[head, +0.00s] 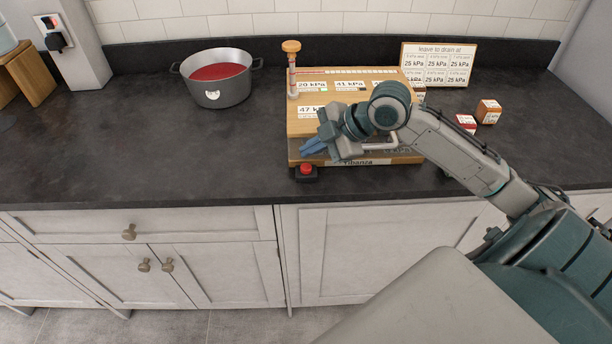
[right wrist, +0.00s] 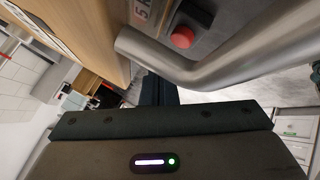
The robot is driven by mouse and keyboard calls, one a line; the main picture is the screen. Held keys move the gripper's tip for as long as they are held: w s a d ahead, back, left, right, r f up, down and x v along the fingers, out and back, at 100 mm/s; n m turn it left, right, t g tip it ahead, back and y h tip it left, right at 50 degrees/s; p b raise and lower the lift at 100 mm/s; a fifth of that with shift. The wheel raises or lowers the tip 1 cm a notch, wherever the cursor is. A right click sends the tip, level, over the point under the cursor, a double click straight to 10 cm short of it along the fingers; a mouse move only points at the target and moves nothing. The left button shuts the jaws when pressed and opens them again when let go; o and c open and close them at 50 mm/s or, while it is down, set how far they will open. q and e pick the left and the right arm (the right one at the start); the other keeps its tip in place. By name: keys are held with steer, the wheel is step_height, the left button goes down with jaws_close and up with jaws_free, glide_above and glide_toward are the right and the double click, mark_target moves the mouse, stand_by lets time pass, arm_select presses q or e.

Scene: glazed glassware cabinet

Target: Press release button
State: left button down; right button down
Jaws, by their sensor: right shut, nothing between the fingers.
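The red release button (head: 306,168) sits on a small black base at the front left corner of the wooden machine (head: 300,125) on the counter. It also shows in the right wrist view (right wrist: 183,37), beyond a bent metal bar (right wrist: 220,65). My right gripper (head: 314,147) is shut and empty. Its blue fingers are in front of the machine, just above and behind the button in the head view, apparently not touching it. My arm hides part of the machine's front and labels. My left gripper is not in view.
A grey pot (head: 218,92) with red contents stands left of the machine. A sign reading "leave to drain at" (head: 437,64) stands behind on the right. Two small boxes, red-and-white (head: 466,122) and brown (head: 488,112), lie to the right. The counter's front left is clear.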

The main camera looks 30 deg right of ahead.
steer(key=shift+f, duration=0.8)
stand_by(0.4)
stand_by(1.0)
